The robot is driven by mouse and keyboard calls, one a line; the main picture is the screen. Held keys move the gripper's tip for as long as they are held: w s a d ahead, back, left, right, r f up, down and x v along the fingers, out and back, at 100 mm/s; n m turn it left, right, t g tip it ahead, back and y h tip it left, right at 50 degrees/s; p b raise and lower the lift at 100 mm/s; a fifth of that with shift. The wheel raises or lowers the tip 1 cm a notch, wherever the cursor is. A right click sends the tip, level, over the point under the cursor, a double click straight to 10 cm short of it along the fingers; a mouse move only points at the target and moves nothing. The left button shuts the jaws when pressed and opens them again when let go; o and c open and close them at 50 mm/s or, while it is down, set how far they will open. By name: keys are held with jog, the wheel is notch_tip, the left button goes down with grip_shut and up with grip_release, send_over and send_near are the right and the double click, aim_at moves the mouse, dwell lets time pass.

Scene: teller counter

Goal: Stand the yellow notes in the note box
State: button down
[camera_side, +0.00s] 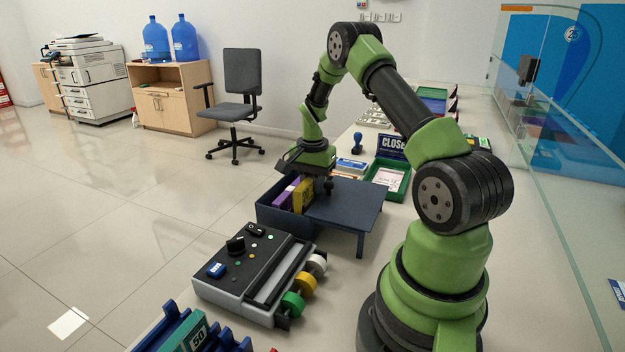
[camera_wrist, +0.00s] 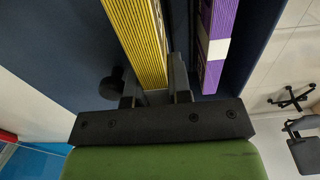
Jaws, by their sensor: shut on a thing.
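The yellow notes (camera_side: 303,197) are a banded-looking upright stack at the dark blue note box (camera_side: 278,222), beside the purple notes (camera_side: 285,198). My gripper (camera_side: 307,178) is above them, pointing down, and is shut on the yellow notes. In the wrist view the yellow notes (camera_wrist: 138,40) lie between the two fingers of my gripper (camera_wrist: 155,92). The purple notes (camera_wrist: 216,45), with a white band, stand to the right with a dark gap between. The lower edge of the yellow notes is hidden, so I cannot tell whether they touch the box floor.
A flat dark blue stand (camera_side: 345,208) adjoins the box on the right. A grey counting machine (camera_side: 262,268) is in front, and a blue coin rack (camera_side: 185,330) is nearer. A green tray (camera_side: 388,180) and a CLOSED sign (camera_side: 392,145) are behind. A glass screen runs along the right.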

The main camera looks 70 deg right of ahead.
jog(key=shift+f, duration=1.3)
jog(key=c, duration=1)
grip_release()
jog(key=shift+s, duration=0.2)
jog(key=shift+c, duration=0.3)
jog(key=shift+r, duration=0.25)
jog(key=shift+c, duration=0.2)
jog(key=shift+o, duration=0.7)
jog(key=shift+r, duration=0.75)
jog(key=shift+w+r, duration=0.15)
jog(key=shift+r, duration=2.35)
